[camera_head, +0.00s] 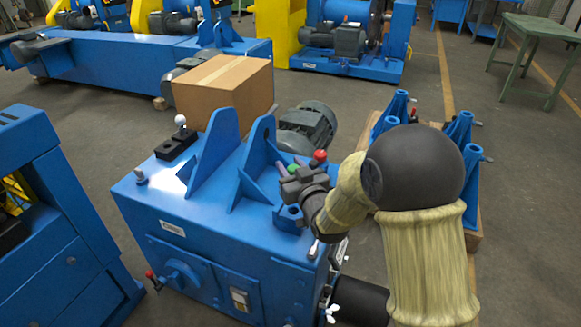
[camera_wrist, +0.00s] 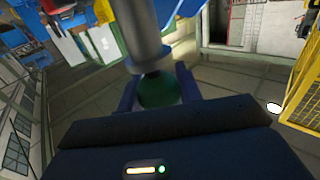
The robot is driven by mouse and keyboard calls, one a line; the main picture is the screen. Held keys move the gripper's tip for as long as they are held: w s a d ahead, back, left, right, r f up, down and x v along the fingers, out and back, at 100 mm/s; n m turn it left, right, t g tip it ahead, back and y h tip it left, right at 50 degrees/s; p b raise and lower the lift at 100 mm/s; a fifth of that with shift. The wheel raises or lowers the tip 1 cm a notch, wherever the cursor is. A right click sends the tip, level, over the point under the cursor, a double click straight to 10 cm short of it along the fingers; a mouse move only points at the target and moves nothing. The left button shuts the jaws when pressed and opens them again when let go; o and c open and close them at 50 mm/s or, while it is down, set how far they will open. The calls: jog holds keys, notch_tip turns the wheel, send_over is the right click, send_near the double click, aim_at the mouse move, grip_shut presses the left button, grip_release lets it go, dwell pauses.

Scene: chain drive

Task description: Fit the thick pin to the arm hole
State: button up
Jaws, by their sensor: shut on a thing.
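My gripper (camera_head: 292,182) is over the right part of the blue machine top (camera_head: 240,222), near its upright brackets. In the wrist view my gripper's fingers (camera_wrist: 158,88) are on either side of a dark green rounded piece (camera_wrist: 158,91). A thick grey cylinder (camera_wrist: 146,42) shows just beyond it, and I take the two together as the thick pin. A blue ring-shaped boss (camera_head: 290,213) is just below my gripper. I cannot tell whether it is the arm hole. The pin's far end is hidden.
Blue upright brackets (camera_head: 214,150) stand left of my gripper. A red-knobbed lever (camera_head: 320,156) is close on its right. A grey motor (camera_head: 306,127) and a cardboard box (camera_head: 224,90) are behind. Blue stands (camera_head: 395,107) are on a pallet at right.

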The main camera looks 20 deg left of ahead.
jog(key=shift+f+b, duration=1.05)
jog(key=shift+f, duration=0.35)
jog(key=shift+w, duration=0.1)
jog(key=shift+b, duration=0.4)
jog(key=shift+s, duration=0.2)
dwell(0.4)
jog(key=shift+w+d, duration=0.1)
jog(key=shift+w, duration=0.1)
jog(key=shift+w+f+b, duration=0.1)
jog(key=shift+f+b, duration=0.4)
jog(key=shift+b, duration=0.2)
jog(key=shift+f+b, duration=0.95)
jog(key=shift+f, duration=0.05)
jog(key=shift+f+b, duration=0.55)
jog(key=shift+f, duration=0.05)
jog(key=shift+f, duration=0.25)
